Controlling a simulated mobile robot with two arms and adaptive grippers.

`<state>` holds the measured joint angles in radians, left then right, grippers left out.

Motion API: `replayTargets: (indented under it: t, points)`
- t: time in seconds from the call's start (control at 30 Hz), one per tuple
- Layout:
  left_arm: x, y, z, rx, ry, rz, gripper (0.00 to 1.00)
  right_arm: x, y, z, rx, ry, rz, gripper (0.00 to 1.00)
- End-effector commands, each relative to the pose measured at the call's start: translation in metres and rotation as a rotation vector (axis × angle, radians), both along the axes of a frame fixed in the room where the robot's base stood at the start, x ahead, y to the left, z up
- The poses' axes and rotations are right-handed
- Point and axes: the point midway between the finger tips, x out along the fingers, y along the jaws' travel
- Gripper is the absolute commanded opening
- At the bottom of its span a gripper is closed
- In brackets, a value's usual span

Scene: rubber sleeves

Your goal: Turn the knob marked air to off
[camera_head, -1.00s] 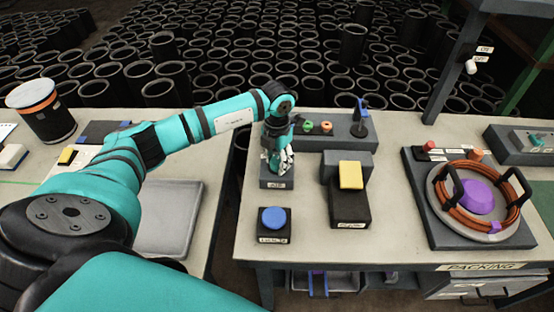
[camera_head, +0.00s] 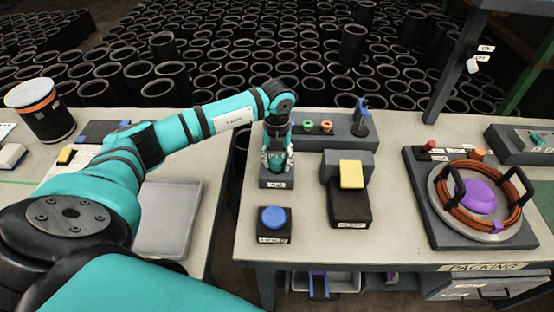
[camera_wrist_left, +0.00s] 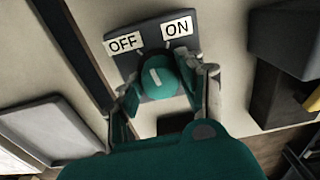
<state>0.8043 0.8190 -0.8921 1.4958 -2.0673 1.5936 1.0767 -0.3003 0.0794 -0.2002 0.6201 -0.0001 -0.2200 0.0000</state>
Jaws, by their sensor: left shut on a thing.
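The air knob is a round green knob (camera_wrist_left: 158,79) with a white mark on its face, on a dark grey box (camera_wrist_left: 145,22). The OFF label (camera_wrist_left: 124,43) and the ON label (camera_wrist_left: 177,28) sit above it in the left wrist view. The white mark leans up and left, toward the OFF side. My left gripper (camera_wrist_left: 164,92) has a finger on each side of the knob and is shut on it. In the head view the left gripper (camera_head: 277,160) hides the knob, above the box's AIR label (camera_head: 276,185). My right gripper is not in view.
A blue button box (camera_head: 273,219) stands in front of the air box. A black device with a yellow block (camera_head: 351,175) stands to its right. A grey base with small knobs and a blue lever (camera_head: 362,112) lies behind. Bare bench shows around the air box.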

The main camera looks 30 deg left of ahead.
Motion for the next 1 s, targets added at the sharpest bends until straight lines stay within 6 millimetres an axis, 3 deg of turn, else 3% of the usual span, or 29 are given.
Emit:
replayTargets:
  t: [0.5, 1.0]
  points:
    - [0.0012, 0.0000, 0.0016, -0.001, -0.003, 0.326, 0.07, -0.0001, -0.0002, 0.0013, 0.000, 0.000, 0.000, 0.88]
    - [0.0015, 0.0003, 0.0017, -0.001, -0.005, 0.380, 0.07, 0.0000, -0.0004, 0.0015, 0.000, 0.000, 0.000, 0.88]
